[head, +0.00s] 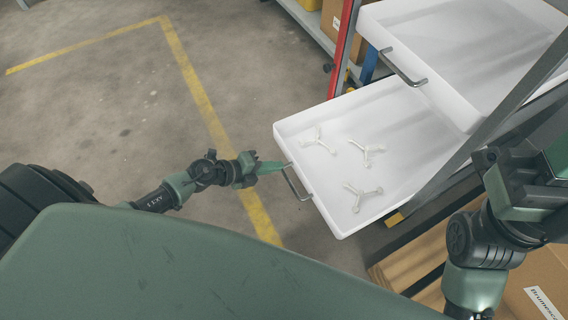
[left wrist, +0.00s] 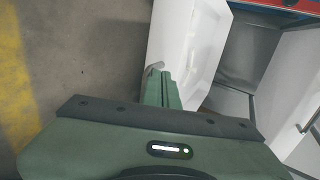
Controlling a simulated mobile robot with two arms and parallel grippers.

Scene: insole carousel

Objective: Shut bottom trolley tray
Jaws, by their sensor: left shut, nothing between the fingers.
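The bottom trolley tray (head: 311,193) is white and stands pulled out from the trolley, with three pale Y-shaped parts lying in it. Its metal handle (head: 293,183) is on the front wall. My left gripper (head: 281,166) is shut and empty, with its fingertips at the upper end of this handle. In the left wrist view the shut fingers (left wrist: 163,82) point at the white front wall (left wrist: 172,38), close to a grey end of the handle (left wrist: 154,67). I cannot tell whether they touch. My right arm shows at the right; its fingertips are not clear.
A second white tray (head: 440,96) with a metal handle (head: 405,69) is above and to the right. A grey trolley post (head: 480,135) rises beside the bottom tray. The floor (head: 100,110) at the left is clear, with yellow lines.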

